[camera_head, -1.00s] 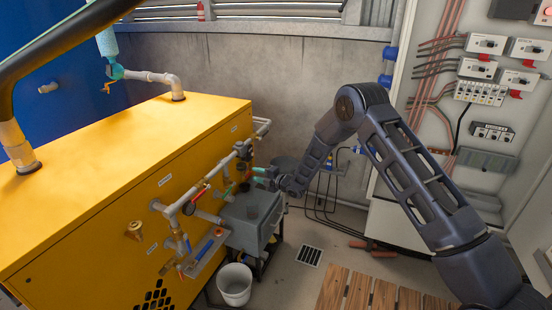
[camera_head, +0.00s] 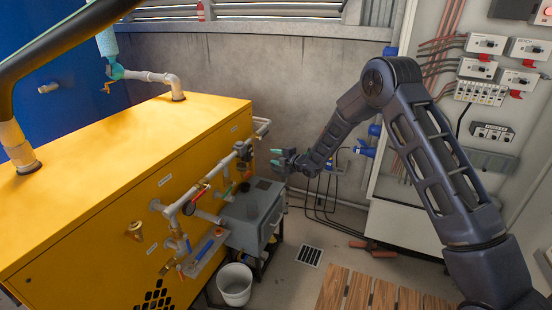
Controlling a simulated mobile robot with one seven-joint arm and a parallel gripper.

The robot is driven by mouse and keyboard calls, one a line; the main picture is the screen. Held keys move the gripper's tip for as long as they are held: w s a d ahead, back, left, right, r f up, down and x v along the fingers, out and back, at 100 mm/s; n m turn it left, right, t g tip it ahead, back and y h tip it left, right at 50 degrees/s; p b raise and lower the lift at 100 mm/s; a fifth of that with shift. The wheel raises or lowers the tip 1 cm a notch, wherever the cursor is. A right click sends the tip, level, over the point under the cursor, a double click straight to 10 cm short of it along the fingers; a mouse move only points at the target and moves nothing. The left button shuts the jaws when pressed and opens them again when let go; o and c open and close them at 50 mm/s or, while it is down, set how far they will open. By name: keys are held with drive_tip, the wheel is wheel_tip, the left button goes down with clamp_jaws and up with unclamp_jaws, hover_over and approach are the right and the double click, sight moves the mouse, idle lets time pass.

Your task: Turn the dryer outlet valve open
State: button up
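The yellow cabinet (camera_head: 110,215) carries grey piping (camera_head: 215,180) with several small valves on its right-hand face. Blue-handled valves (camera_head: 204,249) are lower down. The labels are too small to read, so I cannot tell which one is the dryer outlet valve, nor how its handle stands. My gripper (camera_head: 276,157) is to the right of the piping, apart from it, with its teal-tipped fingers spread and nothing visible between them.
A grey box (camera_head: 254,218) stands beside the cabinet below my gripper. A white bucket (camera_head: 235,284) is on the floor near a drain grate (camera_head: 310,256). A wooden pallet (camera_head: 375,292) lies in front, and an electrical panel (camera_head: 490,75) is at the right. The back wall (camera_head: 330,90) is bare.

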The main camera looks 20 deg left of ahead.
drive_tip(key=shift+s+a+f, duration=0.15)
drive_tip(key=shift+s, duration=0.1)
drive_tip(key=c, duration=0.6)
drive_tip(key=s+a+f+m+g, duration=0.1)
drive_tip(key=s+a+f+m, duration=0.1)
drive_tip(key=s, duration=0.3)
drive_tip(key=s+a+f+m+g, duration=0.2)
drive_tip(key=s+m, duration=0.3)
drive_tip(key=s, duration=0.1)
drive_tip(key=s+a+f+m+g, duration=0.1)
drive_tip(key=s+a+f+m, duration=0.1)
drive_tip(key=s+m, duration=0.2)
drive_tip(key=shift+s+a+f, duration=0.2)
drive_tip(key=shift+s+f, duration=0.15)
drive_tip(key=shift+s, duration=0.3)
clamp_jaws()
hover_over(229, 191)
drive_tip(key=s+d, duration=0.2)
drive_tip(key=s, duration=0.1)
wheel_tip(229, 191, down, 2)
drive_tip(key=f, duration=0.1)
drive_tip(key=shift+w+f, duration=0.25)
drive_tip(key=shift+f, duration=0.6)
drive_tip(key=shift+w+f, duration=0.2)
drive_tip(key=shift+f, duration=0.6)
